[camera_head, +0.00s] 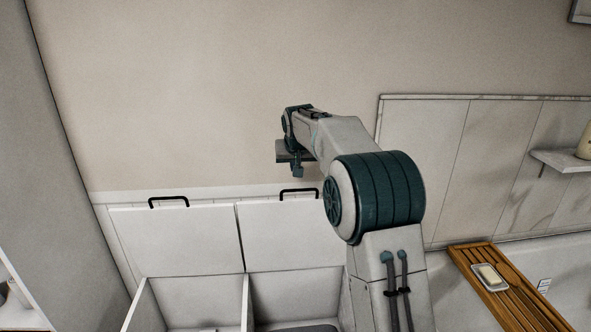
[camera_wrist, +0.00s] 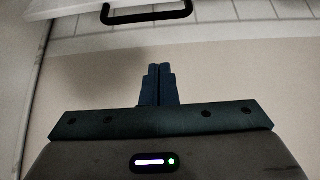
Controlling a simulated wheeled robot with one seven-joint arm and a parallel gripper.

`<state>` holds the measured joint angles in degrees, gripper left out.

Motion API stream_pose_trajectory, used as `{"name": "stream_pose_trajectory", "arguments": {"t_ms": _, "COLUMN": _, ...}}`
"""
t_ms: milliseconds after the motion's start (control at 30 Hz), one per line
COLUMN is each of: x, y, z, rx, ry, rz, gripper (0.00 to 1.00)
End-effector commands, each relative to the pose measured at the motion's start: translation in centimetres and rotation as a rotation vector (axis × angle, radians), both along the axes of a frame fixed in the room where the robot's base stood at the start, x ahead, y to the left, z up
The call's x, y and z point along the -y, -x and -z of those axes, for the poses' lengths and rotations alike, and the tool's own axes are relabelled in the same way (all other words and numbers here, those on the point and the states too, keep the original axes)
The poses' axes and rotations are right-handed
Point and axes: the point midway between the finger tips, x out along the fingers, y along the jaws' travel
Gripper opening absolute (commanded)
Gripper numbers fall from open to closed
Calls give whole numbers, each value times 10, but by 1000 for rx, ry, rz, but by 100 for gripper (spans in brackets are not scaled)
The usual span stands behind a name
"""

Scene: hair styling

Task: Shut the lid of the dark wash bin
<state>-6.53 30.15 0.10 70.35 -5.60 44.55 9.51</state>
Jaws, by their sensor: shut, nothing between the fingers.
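Two white bins stand side by side against the wall, with both lids raised. The left lid (camera_head: 180,243) and the right lid (camera_head: 285,225) lean back, each with a black handle on its upper edge. The right bin (camera_head: 295,296) has something dark grey low inside; I cannot read any label that tells which is the dark wash bin. My gripper (camera_head: 298,172) is shut and empty, above the right lid's handle (camera_head: 299,191) in the head view. In the wrist view my shut fingers (camera_wrist: 159,68) point toward a black handle (camera_wrist: 147,14), with a gap between them.
A tall pale cabinet side (camera_head: 75,150) stands at the left. A white bathtub with a wooden tray (camera_head: 505,290) and a soap dish (camera_head: 490,277) lies at the right. A small wall shelf (camera_head: 562,160) is at the far right. The wall above the lids is bare.

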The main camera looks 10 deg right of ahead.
Motion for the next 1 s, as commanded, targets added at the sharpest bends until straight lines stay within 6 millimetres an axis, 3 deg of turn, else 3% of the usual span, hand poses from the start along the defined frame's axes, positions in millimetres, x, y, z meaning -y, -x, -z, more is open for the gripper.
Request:
{"name": "stream_pose_trajectory", "arguments": {"t_ms": 467, "x": 1, "y": -49, "z": 73, "rx": -4, "ry": 0, "rz": 0, "gripper": 0}}
{"name": "stream_pose_trajectory", "arguments": {"t_ms": 700, "x": 0, "y": -22, "z": 69, "rx": -2, "ry": 1, "rz": -1, "gripper": 0}}
{"name": "stream_pose_trajectory", "arguments": {"t_ms": 1000, "x": 0, "y": -9, "z": 69, "rx": -2, "ry": 0, "rz": 0, "gripper": 0}}
